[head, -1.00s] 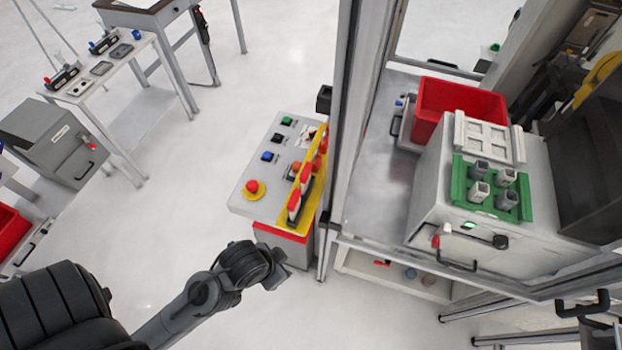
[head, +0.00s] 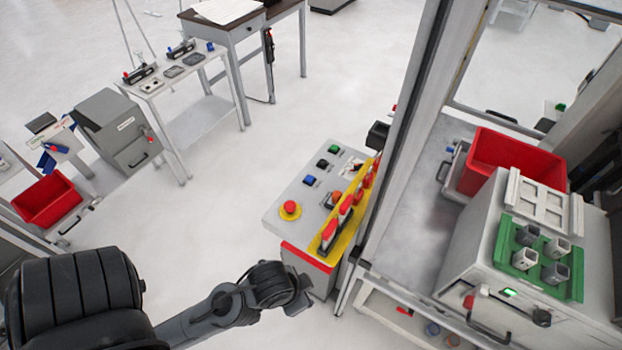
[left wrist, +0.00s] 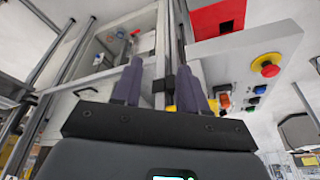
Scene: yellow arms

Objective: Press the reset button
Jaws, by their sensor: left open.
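A grey control panel (head: 278,222) stands in the middle of the head view. It carries a red mushroom button on a yellow ring (head: 290,210), a blue button (head: 310,181), a black button (head: 322,163), a green button (head: 334,149) and an orange-red button (head: 337,197). Their labels are too small to read. My left gripper (head: 302,297) is below the panel's near end, apart from the buttons. In the left wrist view my left gripper (left wrist: 160,75) is open and empty; the panel (left wrist: 240,72) is at upper right, with the mushroom button (left wrist: 268,68). My right gripper is not seen.
A yellow strip with several red-topped parts (head: 345,210) runs along the panel's right side. A metal frame post (head: 400,130) stands close to its right. A machine with a green fixture (head: 520,262) and a red bin (head: 480,170) are further right. The floor left of the panel is clear.

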